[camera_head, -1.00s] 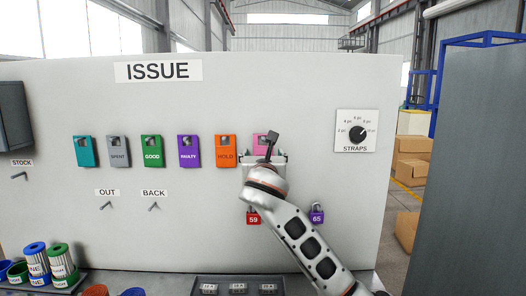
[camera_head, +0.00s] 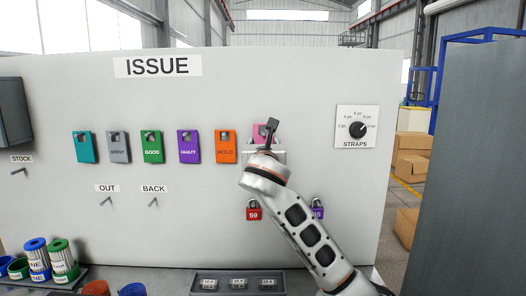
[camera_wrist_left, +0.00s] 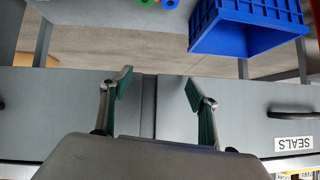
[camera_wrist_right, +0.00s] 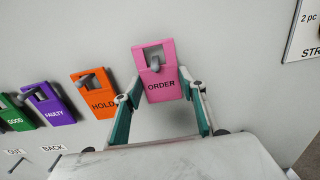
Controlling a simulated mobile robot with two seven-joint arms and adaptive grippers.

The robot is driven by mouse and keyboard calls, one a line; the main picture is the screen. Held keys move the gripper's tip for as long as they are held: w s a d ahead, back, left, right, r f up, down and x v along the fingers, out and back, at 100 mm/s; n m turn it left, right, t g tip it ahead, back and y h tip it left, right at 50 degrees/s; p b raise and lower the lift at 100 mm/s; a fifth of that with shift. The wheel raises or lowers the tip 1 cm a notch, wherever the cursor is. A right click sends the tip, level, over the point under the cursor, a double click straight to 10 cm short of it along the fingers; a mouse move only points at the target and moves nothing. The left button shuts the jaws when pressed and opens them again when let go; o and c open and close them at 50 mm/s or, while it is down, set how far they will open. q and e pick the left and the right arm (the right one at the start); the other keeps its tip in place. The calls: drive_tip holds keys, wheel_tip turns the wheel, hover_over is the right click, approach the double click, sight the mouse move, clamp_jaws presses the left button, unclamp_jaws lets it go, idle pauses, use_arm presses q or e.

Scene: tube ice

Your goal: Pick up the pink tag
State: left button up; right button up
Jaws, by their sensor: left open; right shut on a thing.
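The pink tag (camera_wrist_right: 160,90), marked ORDER, is at the wall in the right wrist view, with a grey hook (camera_wrist_right: 155,62) showing in its cut-out. It also shows in the head view (camera_head: 261,129), partly hidden behind my right gripper (camera_head: 269,147). In the right wrist view my right gripper (camera_wrist_right: 162,87) has a finger against each side of the tag and is shut on it. My left gripper (camera_wrist_left: 159,77) is open and empty in its wrist view, above grey drawers.
An orange HOLD tag (camera_head: 225,147) and a purple FAULTY tag (camera_head: 189,147) hang to the left. A red padlock (camera_head: 253,212) and a purple padlock (camera_head: 317,213) are below. A STRAPS dial (camera_head: 357,129) is right. A blue crate (camera_wrist_left: 245,25) shows in the left wrist view.

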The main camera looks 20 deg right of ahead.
use_arm(q)
drive_tip(key=shift+w+d+r+h+b, duration=0.2)
drive_tip(key=shift+w+d+b, duration=0.05)
drive_tip(key=shift+d+b, duration=0.25)
drive_tip(key=shift+w+d+r+h+b, duration=0.15)
drive_tip(key=shift+w+d+h+b, duration=0.15)
drive_tip(key=shift+d, duration=0.25)
use_arm(e)
drive_tip(key=v, duration=1.7)
drive_tip(key=shift+s+a, duration=0.2)
drive_tip(key=shift+s, duration=0.15)
use_arm(q)
drive_tip(key=shift+t, duration=0.3)
use_arm(e)
drive_tip(key=shift+f, duration=0.1)
